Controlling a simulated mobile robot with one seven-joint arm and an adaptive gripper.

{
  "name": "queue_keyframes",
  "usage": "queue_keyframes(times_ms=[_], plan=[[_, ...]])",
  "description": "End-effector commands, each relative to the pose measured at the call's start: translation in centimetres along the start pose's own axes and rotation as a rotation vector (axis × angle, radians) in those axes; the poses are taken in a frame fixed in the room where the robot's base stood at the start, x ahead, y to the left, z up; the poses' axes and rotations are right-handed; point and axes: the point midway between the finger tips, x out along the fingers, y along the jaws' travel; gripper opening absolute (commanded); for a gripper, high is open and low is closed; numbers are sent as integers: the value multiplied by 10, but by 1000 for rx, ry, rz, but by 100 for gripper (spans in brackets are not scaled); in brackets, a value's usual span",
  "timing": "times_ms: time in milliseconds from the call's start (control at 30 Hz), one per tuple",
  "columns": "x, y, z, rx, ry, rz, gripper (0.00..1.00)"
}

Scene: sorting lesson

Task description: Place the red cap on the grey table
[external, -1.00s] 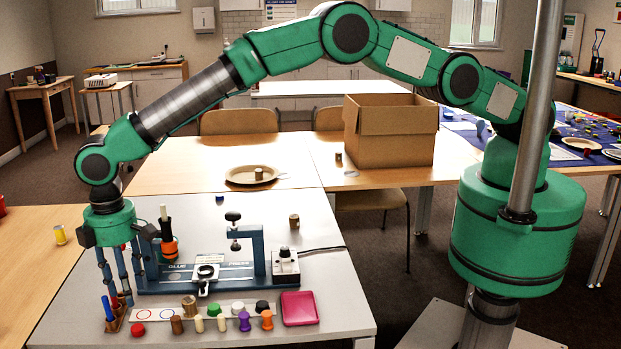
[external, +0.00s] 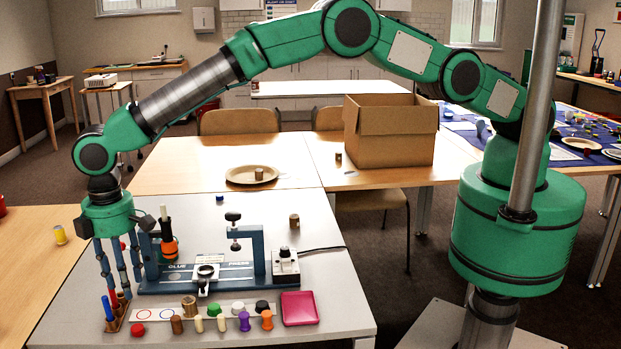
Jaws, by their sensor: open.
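A red cap (external: 137,329) sits at the front left of the grey table (external: 325,290), beside a wooden pen holder. My gripper (external: 119,286) hangs pointing down over the table's left side, above and behind the holder. Its fingers are apart and I see nothing held between them. A small red spot (external: 122,245) shows between the fingers; I cannot tell what it is or how far behind them it lies.
The pen holder (external: 115,318) with upright pens is close below my gripper. The blue glue press (external: 215,277) stands just right of it. A card strip, several caps and pegs, and a pink tray (external: 299,309) line the front. The table's back left is mostly clear.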

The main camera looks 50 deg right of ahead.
Motion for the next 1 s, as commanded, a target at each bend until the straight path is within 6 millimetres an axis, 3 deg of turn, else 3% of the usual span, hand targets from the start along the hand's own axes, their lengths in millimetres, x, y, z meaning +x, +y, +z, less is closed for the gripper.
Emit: queue_keyframes(times_ms=[367,533,767,1000], plan=[[-2,2,0,2,1,0,40],[-19,16,6,20,9,2,40],[-75,61,30,80,35,8,40],[-152,121,78,169,69,18,40]])
